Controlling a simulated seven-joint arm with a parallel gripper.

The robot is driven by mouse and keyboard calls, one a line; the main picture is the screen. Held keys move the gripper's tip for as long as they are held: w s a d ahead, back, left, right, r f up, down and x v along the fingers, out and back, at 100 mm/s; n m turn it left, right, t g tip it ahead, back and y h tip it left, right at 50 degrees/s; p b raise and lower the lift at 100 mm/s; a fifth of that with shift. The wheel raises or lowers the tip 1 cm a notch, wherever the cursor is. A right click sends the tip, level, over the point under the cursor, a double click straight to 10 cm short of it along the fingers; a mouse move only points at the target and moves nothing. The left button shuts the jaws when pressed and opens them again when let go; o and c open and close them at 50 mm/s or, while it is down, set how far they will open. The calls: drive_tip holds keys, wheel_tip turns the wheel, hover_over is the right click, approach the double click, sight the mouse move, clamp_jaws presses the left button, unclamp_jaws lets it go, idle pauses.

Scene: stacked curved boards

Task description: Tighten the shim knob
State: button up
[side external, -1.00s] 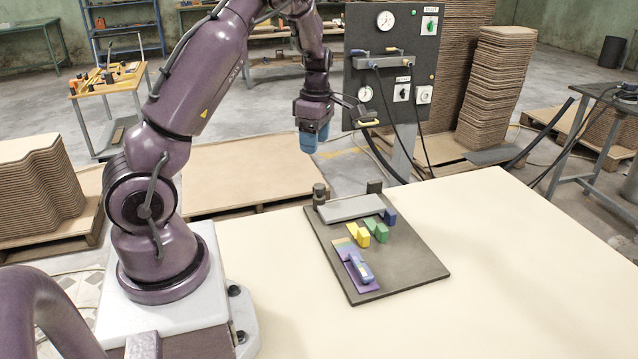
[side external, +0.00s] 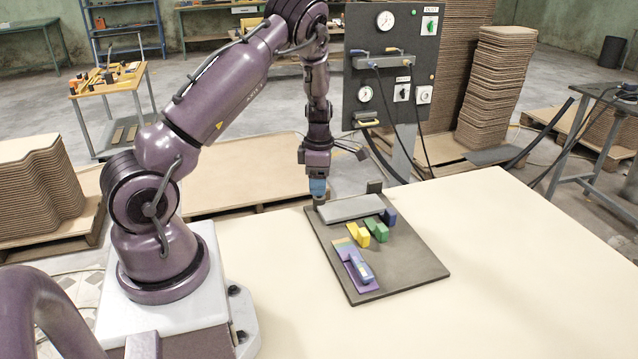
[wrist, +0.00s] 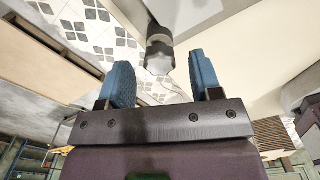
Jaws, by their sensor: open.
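A dark round knob (side external: 319,201) stands at the back left corner of a dark base plate (side external: 410,265). I take it to be the shim knob. In the wrist view the knob (wrist: 160,42) is a dark cylinder with a pale end, lying beyond and between my fingertips. My gripper (side external: 318,188) points down right above the knob, its blue fingers close to its top. In the wrist view my gripper (wrist: 160,66) is open, one finger on each side, with nothing held. Whether a finger touches the knob cannot be told.
A grey bar (side external: 352,208) lies beside the knob on the plate. The cream table (side external: 520,260) is clear to the right.

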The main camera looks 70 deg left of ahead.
drive_tip(key=shift+f, duration=0.55)
drive_tip(key=c, duration=0.9)
drive_tip(key=shift+c, duration=0.2)
